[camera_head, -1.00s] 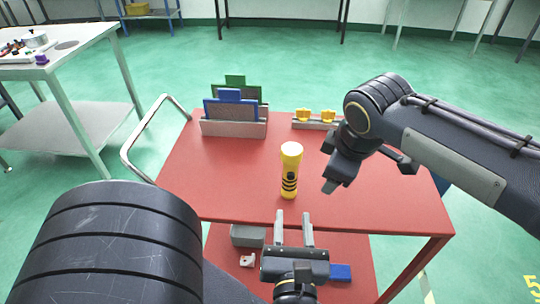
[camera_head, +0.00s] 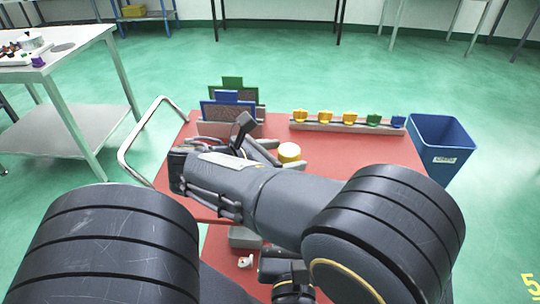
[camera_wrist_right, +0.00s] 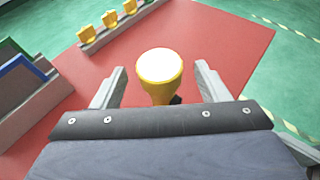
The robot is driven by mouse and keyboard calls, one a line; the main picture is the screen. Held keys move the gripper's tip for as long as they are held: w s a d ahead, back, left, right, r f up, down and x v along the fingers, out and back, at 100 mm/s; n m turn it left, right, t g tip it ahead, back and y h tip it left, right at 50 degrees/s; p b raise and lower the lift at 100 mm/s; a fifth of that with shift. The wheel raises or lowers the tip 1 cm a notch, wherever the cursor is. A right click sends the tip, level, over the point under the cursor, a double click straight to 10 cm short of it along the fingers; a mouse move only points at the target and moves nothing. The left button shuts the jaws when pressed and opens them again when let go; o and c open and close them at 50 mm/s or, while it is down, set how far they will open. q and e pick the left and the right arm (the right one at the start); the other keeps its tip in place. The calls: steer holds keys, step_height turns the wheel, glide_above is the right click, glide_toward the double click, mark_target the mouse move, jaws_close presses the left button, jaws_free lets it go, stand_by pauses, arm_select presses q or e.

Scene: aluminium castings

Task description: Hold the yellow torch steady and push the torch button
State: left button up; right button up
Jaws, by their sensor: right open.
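The yellow torch (camera_head: 289,152) stands upright on the red cart top (camera_head: 345,150). In the head view only its head shows; my right arm hides the rest, including any button. My right gripper (camera_head: 268,149) is open and reaches in from the torch's left. In the right wrist view the torch (camera_wrist_right: 160,72) is between the two open fingers (camera_wrist_right: 160,84), with a visible gap on each side. Part of my left gripper's body (camera_head: 280,264) shows below the right arm; its fingers are hidden.
A rack with a blue panel (camera_head: 226,112) and a green panel stands behind the gripper. A grey rail (camera_head: 345,126) with yellow, green and blue pieces lies along the back edge. A blue bin (camera_head: 441,148) stands at the right. A small white part (camera_head: 245,261) lies on the lower shelf.

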steer(key=shift+x, duration=1.8)
steer(key=c, duration=1.1)
arm_select(q)
jaws_close()
arm_select(e)
steer(key=shift+c, duration=0.4)
